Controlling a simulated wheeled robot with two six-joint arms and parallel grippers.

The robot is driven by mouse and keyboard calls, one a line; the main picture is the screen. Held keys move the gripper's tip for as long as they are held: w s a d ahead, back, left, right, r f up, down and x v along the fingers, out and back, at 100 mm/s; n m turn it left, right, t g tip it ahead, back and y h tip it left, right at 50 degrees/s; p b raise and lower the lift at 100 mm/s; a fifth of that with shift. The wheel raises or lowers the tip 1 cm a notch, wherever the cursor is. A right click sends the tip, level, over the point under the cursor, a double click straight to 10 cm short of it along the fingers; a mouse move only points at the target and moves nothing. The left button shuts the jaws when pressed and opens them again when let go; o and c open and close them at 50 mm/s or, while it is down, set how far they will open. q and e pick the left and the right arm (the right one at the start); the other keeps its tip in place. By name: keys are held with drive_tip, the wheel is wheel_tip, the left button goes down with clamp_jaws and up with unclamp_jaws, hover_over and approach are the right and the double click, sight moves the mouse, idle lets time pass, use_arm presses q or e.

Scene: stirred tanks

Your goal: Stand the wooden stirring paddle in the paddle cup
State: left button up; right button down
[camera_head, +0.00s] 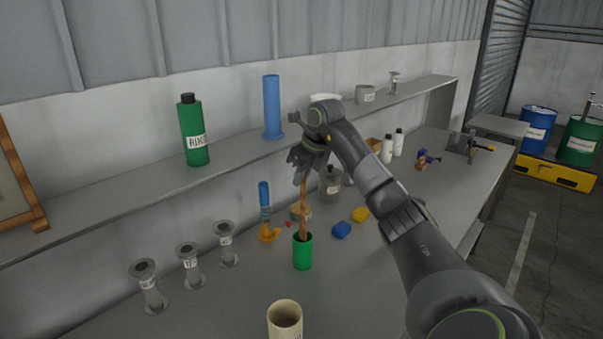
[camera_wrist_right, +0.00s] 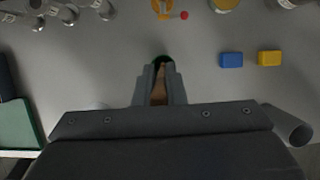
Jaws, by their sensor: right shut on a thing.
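The wooden stirring paddle (camera_head: 304,208) is a reddish-brown stick, nearly upright with a slight tilt. My right gripper (camera_head: 303,168) is shut on its upper part, above the bench. The paddle's lower end goes down into the mouth of a green cup (camera_head: 303,254) on the bench; the tip is hidden inside. In the right wrist view the paddle (camera_wrist_right: 159,90) shows between the fingers, with the dark mouth and green rim of the cup (camera_wrist_right: 162,59) beyond them. I cannot tell whether the tip touches the cup's bottom. My left gripper is out of view.
A cream cup (camera_head: 285,320) stands nearer on the bench. Several grey flanged pipe pieces (camera_head: 188,263) stand left. An orange-and-blue tool (camera_head: 266,215), a blue block (camera_head: 341,230) and a yellow block (camera_head: 360,214) are close by. A shelf (camera_head: 235,155) carries a green bottle (camera_head: 193,135) and a blue cylinder (camera_head: 272,105).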

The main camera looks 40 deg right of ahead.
drive_tip(key=shift+f+b, duration=1.2)
drive_tip(key=shift+f, duration=1.3)
drive_tip(key=c, duration=1.4)
unclamp_jaws()
drive_tip(key=shift+s+r, duration=0.15)
drive_tip(key=shift+r, duration=0.3)
wheel_tip(320, 180, up, 15)
drive_tip(key=p, duration=0.2)
hover_over(301, 193)
drive_tip(key=s+d, duration=0.1)
drive_tip(key=s, duration=0.5)
drive_tip(key=shift+r, duration=0.15)
